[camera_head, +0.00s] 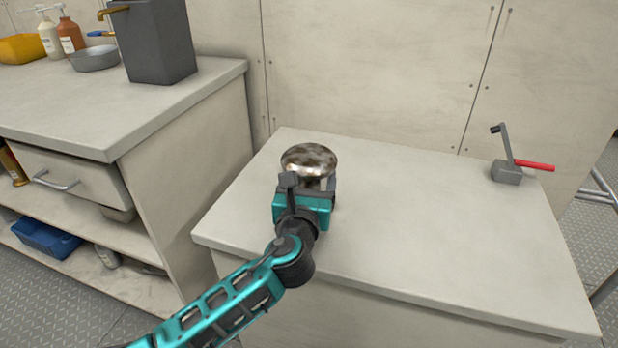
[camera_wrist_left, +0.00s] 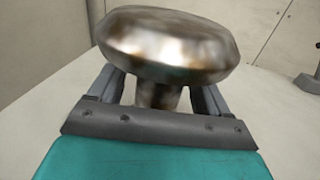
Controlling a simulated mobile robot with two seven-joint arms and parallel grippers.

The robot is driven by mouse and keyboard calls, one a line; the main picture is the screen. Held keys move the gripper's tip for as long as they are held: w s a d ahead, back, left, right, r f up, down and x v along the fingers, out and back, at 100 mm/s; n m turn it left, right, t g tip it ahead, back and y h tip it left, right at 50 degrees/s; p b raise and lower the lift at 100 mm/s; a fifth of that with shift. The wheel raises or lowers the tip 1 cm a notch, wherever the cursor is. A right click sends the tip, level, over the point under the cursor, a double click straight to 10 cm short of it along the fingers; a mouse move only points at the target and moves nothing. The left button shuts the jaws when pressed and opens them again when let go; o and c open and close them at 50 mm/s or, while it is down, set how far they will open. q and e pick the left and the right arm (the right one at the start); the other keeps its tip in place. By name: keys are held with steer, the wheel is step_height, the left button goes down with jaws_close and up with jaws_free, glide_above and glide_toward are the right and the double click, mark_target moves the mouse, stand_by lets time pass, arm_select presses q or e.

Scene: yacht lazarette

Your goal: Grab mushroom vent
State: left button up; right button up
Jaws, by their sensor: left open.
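The mushroom vent (camera_head: 309,158) is a shiny mottled metal dome on a narrower stem. It stands upright on the pale bench top near its back left. In the left wrist view the dome (camera_wrist_left: 170,45) fills the upper middle. My left gripper (camera_head: 310,186) is open, with its two fingers on either side of the stem, below the dome. A gap shows between each finger and the stem in the wrist view. The fingertips and the foot of the stem are partly hidden by the dome and the gripper. My right gripper is in neither view.
A grey block with a black lever and red handle (camera_head: 510,170) stands at the back right of the bench top (camera_head: 440,240). A higher counter (camera_head: 90,115) at left holds a grey box (camera_head: 158,42), bowl and bottles. The bench's middle and front are clear.

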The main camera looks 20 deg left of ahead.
arm_select(q)
steer(key=c, duration=1.3)
steer(key=shift+r, duration=0.2)
